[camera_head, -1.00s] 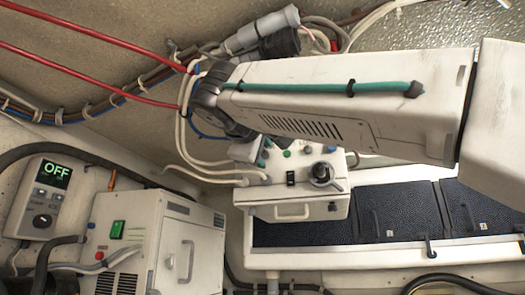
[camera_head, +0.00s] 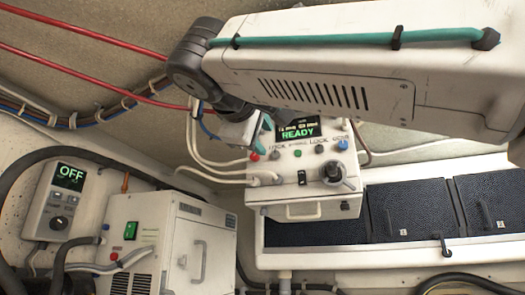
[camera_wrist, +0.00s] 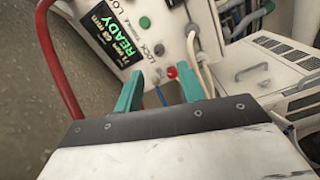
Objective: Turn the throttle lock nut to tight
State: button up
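The white control box (camera_head: 305,185) has a display reading READY (camera_head: 300,130), several coloured buttons, a black switch (camera_head: 302,177) and a black round knob with a grey collar (camera_head: 334,173). This knob may carry the throttle lock nut; I cannot tell the nut apart or read its setting. My gripper (camera_wrist: 160,88) is open, with its two teal fingers apart and nothing held. In the wrist view it points at the box's red button end (camera_wrist: 172,72). In the head view it is at the box's upper left, away from the black knob and partly hidden.
A white cabinet with a green switch (camera_head: 130,231) and a panel reading OFF (camera_head: 58,200) stand at the left. Dark-lidded bins (camera_head: 408,210) lie right of the box. Red cables (camera_head: 90,65) and white hoses (camera_head: 195,150) run near my gripper.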

jog(key=w+a+f+n+g+y, duration=0.2)
jog(key=a+f+g+y, duration=0.1)
jog(key=f, duration=1)
jog(key=s+d+f+m+g, duration=0.1)
jog(key=d+f+g, duration=0.25)
jog(key=f, duration=0.55)
jog(key=s+d+f+m+g, duration=0.1)
jog(key=d+f+g, duration=0.1)
jog(key=d+f, duration=0.5)
jog(key=s+d+f+m+g+y, duration=0.1)
jog(key=s+d+f+m+g, duration=0.1)
jog(key=s+d+f, duration=0.4)
jog(key=s+d+f+m+g+y, duration=0.1)
jog(key=s+d+f+m, duration=0.4)
jog(key=f, duration=0.8)
jog(key=s+d+f+m+g+y, duration=0.1)
jog(key=s+d+f+m+g, duration=0.2)
jog(key=s+d+f, duration=0.4)
notch_tip(320, 180, down, 3)
jog(key=shift+s+d+f+m+g, duration=0.1)
jog(key=shift+s+d+m+g, duration=0.15)
jog(key=shift+s+m+g, duration=0.4)
jog(key=shift+s+a+n, duration=0.1)
jog(key=shift+s+n, duration=0.05)
jog(key=shift+n, duration=0.1)
